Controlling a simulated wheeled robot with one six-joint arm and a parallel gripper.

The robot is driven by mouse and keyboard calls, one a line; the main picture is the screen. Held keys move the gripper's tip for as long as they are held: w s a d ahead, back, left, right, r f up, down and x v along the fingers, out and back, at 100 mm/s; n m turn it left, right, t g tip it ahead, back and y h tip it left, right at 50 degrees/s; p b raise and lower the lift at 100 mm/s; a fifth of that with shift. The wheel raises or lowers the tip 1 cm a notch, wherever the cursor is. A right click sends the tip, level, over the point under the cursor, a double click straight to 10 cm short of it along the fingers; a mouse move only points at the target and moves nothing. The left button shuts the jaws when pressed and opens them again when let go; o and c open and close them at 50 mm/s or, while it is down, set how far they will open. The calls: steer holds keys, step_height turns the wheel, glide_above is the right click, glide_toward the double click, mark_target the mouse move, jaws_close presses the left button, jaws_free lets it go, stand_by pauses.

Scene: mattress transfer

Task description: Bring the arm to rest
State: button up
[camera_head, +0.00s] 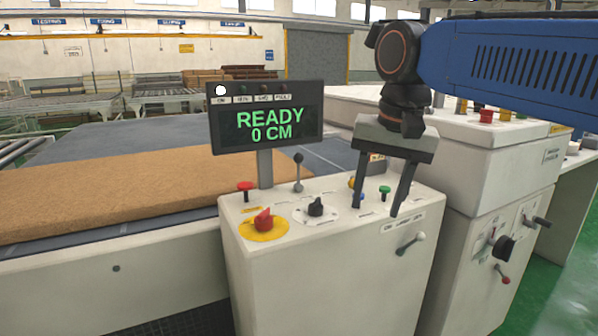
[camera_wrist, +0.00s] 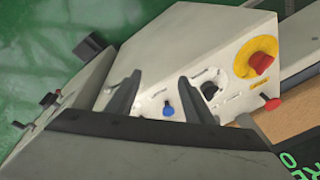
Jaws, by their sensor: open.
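My gripper (camera_head: 378,205) hangs from the blue arm over the right part of the white control console (camera_head: 330,265), its two dark fingers apart and nothing between them. In the head view the fingers overlap the area of the blue, yellow and green buttons (camera_head: 385,190); I cannot tell whether they touch the panel. In the wrist view my gripper (camera_wrist: 160,95) shows both fingers spread above the panel, with a blue knob (camera_wrist: 168,110) seen between them.
A display (camera_head: 265,125) reads "READY 0 CM". The console carries a red rotary switch (camera_head: 264,220), a black knob (camera_head: 316,207) and a lever (camera_head: 298,172). A brown mattress slab (camera_head: 100,190) lies left. A second white cabinet (camera_head: 500,180) stands right; green floor (camera_head: 555,285) shows beyond.

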steer(key=s+d+f+n+t, duration=0.1)
steer(key=s+d+f, duration=0.3)
steer(key=f, duration=0.4)
steer(key=s+d+f+n, duration=0.1)
steer(key=s+d+f, duration=0.4)
steer(key=f, duration=0.3)
steer(key=s+d+f+n+t, duration=0.1)
steer(key=s+d+f, duration=0.3)
steer(key=f, duration=0.4)
steer(key=shift+s+d+t+h, duration=0.3)
steer(key=shift+d+h, duration=0.1)
steer(key=shift+d, duration=0.4)
